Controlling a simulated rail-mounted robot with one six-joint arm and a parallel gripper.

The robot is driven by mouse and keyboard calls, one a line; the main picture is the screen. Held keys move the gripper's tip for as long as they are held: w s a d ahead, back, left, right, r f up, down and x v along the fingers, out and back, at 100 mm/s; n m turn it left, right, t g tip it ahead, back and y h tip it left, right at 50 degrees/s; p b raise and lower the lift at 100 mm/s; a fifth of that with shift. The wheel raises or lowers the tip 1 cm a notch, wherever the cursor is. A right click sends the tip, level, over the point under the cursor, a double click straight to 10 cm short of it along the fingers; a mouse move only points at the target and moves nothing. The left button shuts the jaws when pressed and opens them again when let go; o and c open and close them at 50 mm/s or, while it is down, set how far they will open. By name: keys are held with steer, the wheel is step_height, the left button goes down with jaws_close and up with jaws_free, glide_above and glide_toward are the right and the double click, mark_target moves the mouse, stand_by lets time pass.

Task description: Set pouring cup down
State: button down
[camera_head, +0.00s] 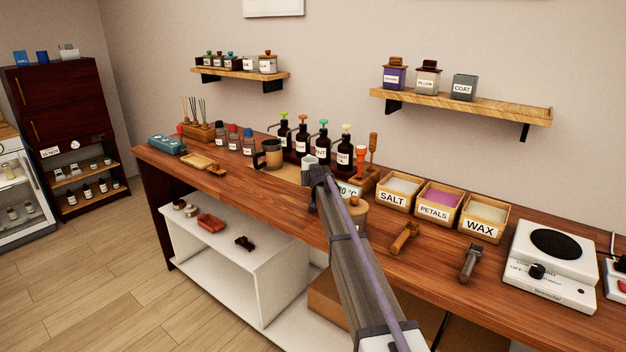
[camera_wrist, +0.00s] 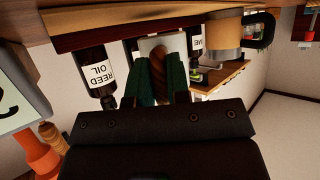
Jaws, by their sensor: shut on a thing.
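The pouring cup is pale grey and shows in the head view (camera_head: 309,160) just beyond my gripper (camera_head: 318,174). In the wrist view, which is upside down, its pale wall (camera_wrist: 150,44) and brown twisted handle (camera_wrist: 158,65) show. My gripper's green fingers (camera_wrist: 160,88) are shut on this handle. The cup looks upright, at or just above the wooden worktop (camera_head: 270,192), in front of the dark pump bottles. I cannot tell whether its base touches. My arm and fingers hide part of it.
A dark mug with a tan band (camera_head: 269,153) stands close left of the cup. Pump bottles (camera_head: 302,142) stand behind; a REED OIL bottle (camera_wrist: 96,75) is near. A temperature display (camera_head: 347,189) and orange-handled tools (camera_head: 361,160) are close right. The front worktop left of my arm is clear.

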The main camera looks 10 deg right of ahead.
steer(key=c, duration=1.1)
jaws_free()
steer(key=shift+s+f, duration=0.4)
steer(key=shift+s, duration=0.05)
steer(key=shift+w+r+p, duration=0.1)
steer(key=shift+r+p, duration=0.45)
steer(key=shift+p, duration=0.05)
steer(key=p+v, duration=0.6)
steer(key=v, duration=0.5)
steer(key=shift+r, duration=0.2)
